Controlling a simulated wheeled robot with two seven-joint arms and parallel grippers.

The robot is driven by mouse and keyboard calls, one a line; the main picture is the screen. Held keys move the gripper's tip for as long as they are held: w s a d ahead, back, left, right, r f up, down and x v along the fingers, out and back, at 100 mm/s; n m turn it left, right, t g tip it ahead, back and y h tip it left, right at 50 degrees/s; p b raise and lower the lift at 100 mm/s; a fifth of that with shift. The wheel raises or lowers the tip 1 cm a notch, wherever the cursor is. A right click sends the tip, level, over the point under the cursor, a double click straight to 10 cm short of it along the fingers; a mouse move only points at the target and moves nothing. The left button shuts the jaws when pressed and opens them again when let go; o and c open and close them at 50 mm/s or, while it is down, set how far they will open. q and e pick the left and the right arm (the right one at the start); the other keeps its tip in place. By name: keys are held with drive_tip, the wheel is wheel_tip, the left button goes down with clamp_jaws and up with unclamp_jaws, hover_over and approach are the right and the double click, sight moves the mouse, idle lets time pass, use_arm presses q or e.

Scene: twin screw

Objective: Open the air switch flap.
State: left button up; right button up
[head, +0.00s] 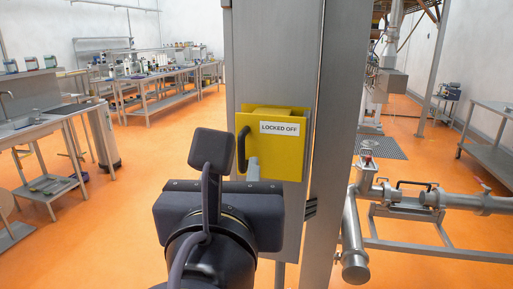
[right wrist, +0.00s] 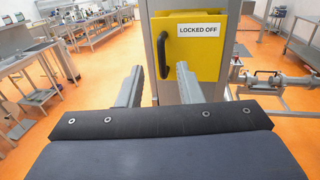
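The air switch flap is a yellow box front (head: 284,158) with a white "LOCKED OFF" label, mounted on a grey metal post. A black handle (head: 242,150) stands upright on its left side. The flap looks closed. It also shows in the right wrist view (right wrist: 208,67), with the handle (right wrist: 162,55) near the picture's middle. My right gripper (right wrist: 159,82) is open and empty, its two fingers apart and pointing toward the handle, which appears between and beyond the fingertips. In the head view my right gripper (head: 232,172) partly hides the flap's lower left. My left gripper is not in view.
The grey post (head: 345,120) rises beside the flap. Metal pipework (head: 400,205) stands at the right. Benches with jars (head: 150,85) and a sink counter (head: 40,125) are at the left. Orange floor (head: 130,220) is free between them.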

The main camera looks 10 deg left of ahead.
sight(241, 147)
drive_tip(key=w, duration=0.4)
drive_tip(key=w+a, duration=0.1)
drive_tip(key=w, duration=0.2)
drive_tip(key=shift+p, duration=0.4)
drive_tip(key=shift+s, duration=0.1)
clamp_jaws()
